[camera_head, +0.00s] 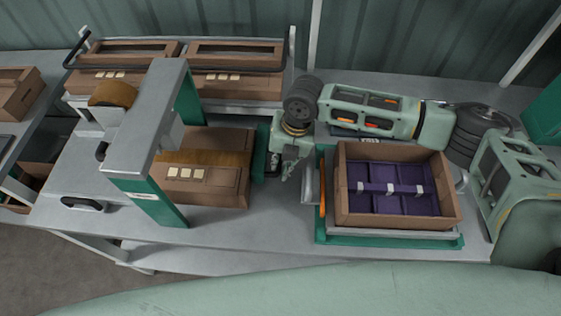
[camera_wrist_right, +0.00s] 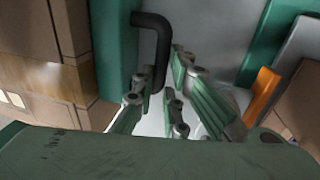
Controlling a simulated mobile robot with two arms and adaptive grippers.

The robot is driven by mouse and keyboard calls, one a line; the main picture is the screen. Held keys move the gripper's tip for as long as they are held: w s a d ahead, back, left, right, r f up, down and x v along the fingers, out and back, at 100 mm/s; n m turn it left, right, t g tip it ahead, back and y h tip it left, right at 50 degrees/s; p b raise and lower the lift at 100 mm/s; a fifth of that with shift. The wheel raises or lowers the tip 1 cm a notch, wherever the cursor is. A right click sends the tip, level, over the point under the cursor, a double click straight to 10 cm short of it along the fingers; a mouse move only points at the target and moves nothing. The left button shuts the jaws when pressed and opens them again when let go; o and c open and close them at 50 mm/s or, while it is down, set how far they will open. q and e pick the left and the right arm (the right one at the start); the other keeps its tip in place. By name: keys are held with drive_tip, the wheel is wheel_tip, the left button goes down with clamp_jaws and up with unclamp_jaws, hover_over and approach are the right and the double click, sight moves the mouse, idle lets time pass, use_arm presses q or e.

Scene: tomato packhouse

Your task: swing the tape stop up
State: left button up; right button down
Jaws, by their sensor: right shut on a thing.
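The tape stop shows as an upright green plate (camera_head: 261,153) beside the right end of the box under the taping arch. In the right wrist view it is a green plate (camera_wrist_right: 112,50) with a black bent handle (camera_wrist_right: 153,24). My right gripper (camera_head: 279,172) is low over the bench, just right of the plate. In the right wrist view its fingers (camera_wrist_right: 158,88) are closed around the lower end of the black handle. The fingers partly hide that end. My left gripper is not in view.
A closed brown box (camera_head: 205,190) lies under the grey taping arch (camera_head: 150,120). An open box (camera_head: 450,205) with purple trays stands on a green-based stand at right, with an orange part (camera_head: 323,197) beside it. More boxes (camera_head: 235,85) stand behind. Bare bench (camera_head: 280,225) shows in front.

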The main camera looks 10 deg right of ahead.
drive_tip(key=shift+w+r+g, duration=0.2)
drive_tip(key=shift+r+g, duration=0.3)
drive_tip(key=shift+r, duration=0.1)
drive_tip(key=shift+w+r+g+y, duration=0.3)
drive_tip(key=shift+r+g, duration=0.25)
drive_tip(key=shift+g, duration=0.15)
drive_tip(key=w+r+g+b, duration=0.1)
drive_tip(key=b, duration=0.1)
drive_tip(key=w+r+g+b, duration=0.1)
drive_tip(key=g+b, duration=0.1)
drive_tip(key=b, duration=0.1)
drive_tip(key=shift+d+r+m+y, duration=0.2)
drive_tip(key=shift+r+m+y, duration=0.1)
drive_tip(key=shift+r+y, duration=0.1)
drive_tip(key=shift+w+d+r+g+b, duration=0.1)
drive_tip(key=shift+w+r+g+b, duration=0.2)
drive_tip(key=shift+r+g+b, duration=0.4)
drive_tip(key=shift+f, duration=0.15)
